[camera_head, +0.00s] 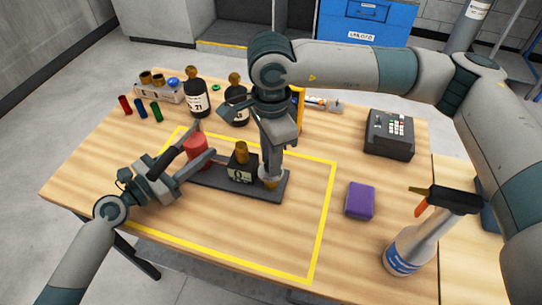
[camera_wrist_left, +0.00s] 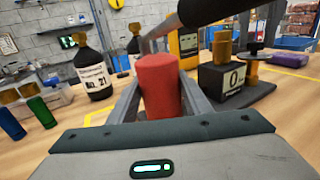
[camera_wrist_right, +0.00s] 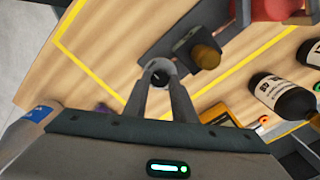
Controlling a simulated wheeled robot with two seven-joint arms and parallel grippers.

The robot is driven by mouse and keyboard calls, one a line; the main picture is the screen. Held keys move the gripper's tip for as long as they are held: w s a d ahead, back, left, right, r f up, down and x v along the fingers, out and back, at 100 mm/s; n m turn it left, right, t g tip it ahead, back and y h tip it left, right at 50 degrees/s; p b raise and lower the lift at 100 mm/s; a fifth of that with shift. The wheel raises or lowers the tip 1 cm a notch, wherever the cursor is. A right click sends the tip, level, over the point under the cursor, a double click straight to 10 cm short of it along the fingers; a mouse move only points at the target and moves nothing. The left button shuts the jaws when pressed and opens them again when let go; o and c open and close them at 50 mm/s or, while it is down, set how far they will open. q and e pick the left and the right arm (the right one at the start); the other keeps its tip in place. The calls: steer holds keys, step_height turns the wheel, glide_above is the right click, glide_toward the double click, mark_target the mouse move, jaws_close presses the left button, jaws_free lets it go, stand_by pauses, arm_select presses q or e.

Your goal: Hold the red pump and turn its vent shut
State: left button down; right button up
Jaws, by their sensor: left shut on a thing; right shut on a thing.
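The red pump (camera_head: 195,145) is a red cylinder at the left end of a dark base plate (camera_head: 212,181). My left gripper (camera_head: 199,156) is shut around its sides; the left wrist view shows the red cylinder (camera_wrist_left: 160,88) between the fingers. A black box (camera_head: 241,171) marked 0 with a brass cap (camera_head: 241,150) sits mid-plate. My right gripper (camera_head: 269,172) points down at the plate's right end, shut on a small round knob, apparently the vent. The knob (camera_wrist_right: 157,73) shows as a ring with a dark centre between the fingertips. Its turn angle cannot be told.
Yellow tape (camera_head: 324,215) outlines the work area. Dark bottles (camera_head: 197,98), coloured vials (camera_head: 140,108) and a tray (camera_head: 165,92) stand at the back left. A purple block (camera_head: 360,200), spray bottle (camera_head: 419,245) and black keypad device (camera_head: 389,134) are at right. The front table is clear.

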steer(key=o, duration=1.1)
steer(key=shift+r, duration=0.15)
step_height(320, 180, up, 12)
steer(key=shift+f, duration=0.15)
arm_select(q)
steer(key=c, duration=0.9)
jaws_free()
steer(key=shift+s, duration=0.1)
